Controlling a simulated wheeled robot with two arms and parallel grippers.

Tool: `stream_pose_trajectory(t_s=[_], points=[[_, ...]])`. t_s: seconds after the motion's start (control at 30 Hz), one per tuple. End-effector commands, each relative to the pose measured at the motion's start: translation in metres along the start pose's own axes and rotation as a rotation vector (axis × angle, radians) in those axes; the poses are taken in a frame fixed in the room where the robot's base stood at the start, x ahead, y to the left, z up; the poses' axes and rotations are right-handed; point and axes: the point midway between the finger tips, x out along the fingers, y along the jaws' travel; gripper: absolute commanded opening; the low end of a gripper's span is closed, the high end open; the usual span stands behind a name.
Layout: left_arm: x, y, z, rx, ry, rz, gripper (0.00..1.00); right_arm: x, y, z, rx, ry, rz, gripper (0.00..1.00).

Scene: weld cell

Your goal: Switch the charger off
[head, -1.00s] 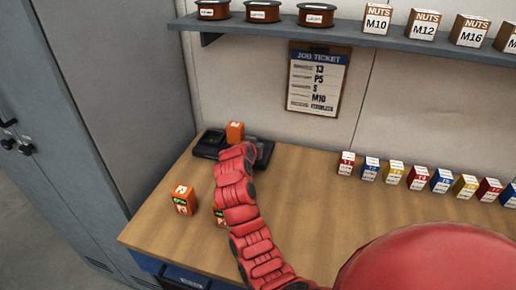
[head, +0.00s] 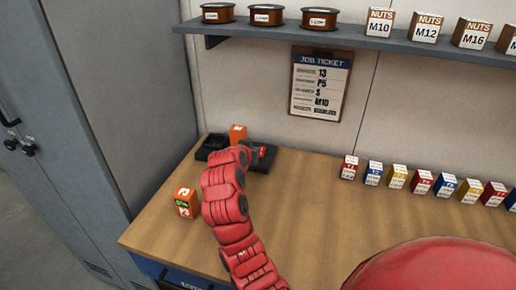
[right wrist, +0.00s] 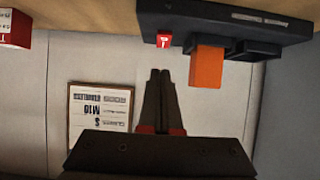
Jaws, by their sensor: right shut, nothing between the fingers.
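The black charger (head: 266,163) stands at the back left of the bench against the wall, with an orange battery (head: 238,131) in it and an empty-looking bay on its left. In the right wrist view the charger (right wrist: 255,22) appears upside down, with the orange battery (right wrist: 207,67) and a small red switch (right wrist: 164,41) on its face. My right gripper (right wrist: 160,73) is shut and empty, its tips just short of the switch in that picture. In the head view my right arm partly hides the charger. I cannot tell the switch's position. My left gripper is not in view.
Another orange battery (head: 185,203) stands at the bench's left. A row of small coloured boxes (head: 420,184) is on the right. A job ticket (head: 319,85) hangs on the wall below a shelf (head: 350,40) with spools and nut boxes. The middle of the bench is clear.

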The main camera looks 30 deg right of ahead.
Motion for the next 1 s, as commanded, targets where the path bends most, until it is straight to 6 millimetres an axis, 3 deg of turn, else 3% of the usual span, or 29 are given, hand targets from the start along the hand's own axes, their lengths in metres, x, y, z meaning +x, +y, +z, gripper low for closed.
stream_pose_trajectory(t_s=[0.1, 0.3, 0.87, 1.0], points=[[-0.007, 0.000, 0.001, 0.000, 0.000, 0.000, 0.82, -0.018, -0.002, 0.009, 0.001, 0.002, -0.005, 0.00], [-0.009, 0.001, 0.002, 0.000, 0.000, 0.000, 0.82, -0.034, -0.001, 0.013, 0.003, 0.004, -0.003, 0.00], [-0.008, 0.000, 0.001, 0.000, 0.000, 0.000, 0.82, -0.035, 0.000, 0.014, 0.002, 0.001, -0.002, 0.00], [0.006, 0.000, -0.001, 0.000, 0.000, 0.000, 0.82, -0.042, 0.000, 0.000, 0.002, 0.002, -0.002, 0.00]])
